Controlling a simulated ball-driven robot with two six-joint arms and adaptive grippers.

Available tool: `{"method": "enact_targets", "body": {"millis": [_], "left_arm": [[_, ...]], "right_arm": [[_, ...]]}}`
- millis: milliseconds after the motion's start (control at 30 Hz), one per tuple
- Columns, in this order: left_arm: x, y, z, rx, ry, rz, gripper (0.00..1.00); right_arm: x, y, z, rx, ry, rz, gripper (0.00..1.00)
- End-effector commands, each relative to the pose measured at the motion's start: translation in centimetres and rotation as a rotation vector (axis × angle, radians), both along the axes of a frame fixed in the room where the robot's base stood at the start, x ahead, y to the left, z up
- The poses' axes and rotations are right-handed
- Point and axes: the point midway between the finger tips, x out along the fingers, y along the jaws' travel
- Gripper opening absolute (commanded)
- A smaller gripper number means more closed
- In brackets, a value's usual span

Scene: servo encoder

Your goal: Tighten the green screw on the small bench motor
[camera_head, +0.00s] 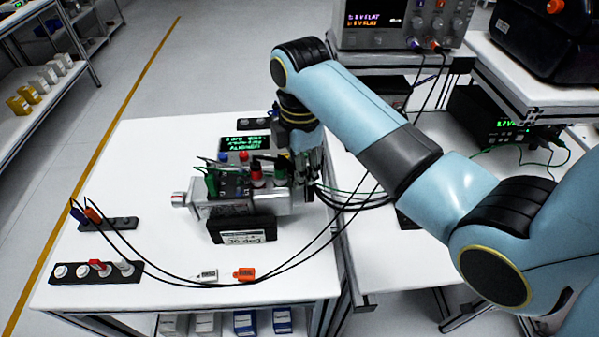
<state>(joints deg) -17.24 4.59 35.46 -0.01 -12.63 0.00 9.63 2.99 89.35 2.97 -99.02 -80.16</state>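The small bench motor (228,208) is a silver unit lying on the white table, with a dark terminal block (233,181) on top. A green upright piece (211,184) stands at the block's left end; I cannot tell whether it is the green screw. A red-topped piece (257,178) and another green piece (280,170) stand further right. My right gripper (306,172) points down at the motor's right end, close to the cables. Its fingers are dark and small, and whether they are open or touching anything is unclear. My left gripper is out of view.
A display with green text (245,144) stands behind the motor. A label block reading "30 deg" (242,231) is in front. Black cables loop across the table (140,215) to a socket strip (108,223). Another strip (95,272) holds several knobs. The table's left rear is clear.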

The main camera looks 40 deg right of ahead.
Motion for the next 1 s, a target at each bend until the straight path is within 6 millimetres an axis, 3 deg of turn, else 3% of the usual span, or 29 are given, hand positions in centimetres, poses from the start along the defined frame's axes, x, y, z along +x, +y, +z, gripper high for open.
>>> {"method": "enact_targets", "body": {"millis": [167, 467, 800, 1000], "left_arm": [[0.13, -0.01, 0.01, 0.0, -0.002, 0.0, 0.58], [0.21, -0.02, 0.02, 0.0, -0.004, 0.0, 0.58], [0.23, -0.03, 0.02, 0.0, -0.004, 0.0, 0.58], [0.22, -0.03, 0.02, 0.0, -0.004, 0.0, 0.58]], "right_arm": [[-0.02, 0.0, -0.01, 0.0, 0.001, -0.001, 0.0], [-0.02, 0.0, -0.02, 0.0, 0.001, -0.027, 0.0], [-0.03, 0.01, -0.02, 0.0, 0.001, -0.554, 0.0], [-0.03, 0.02, -0.02, 0.0, 0.001, -0.63, 0.0]]}}
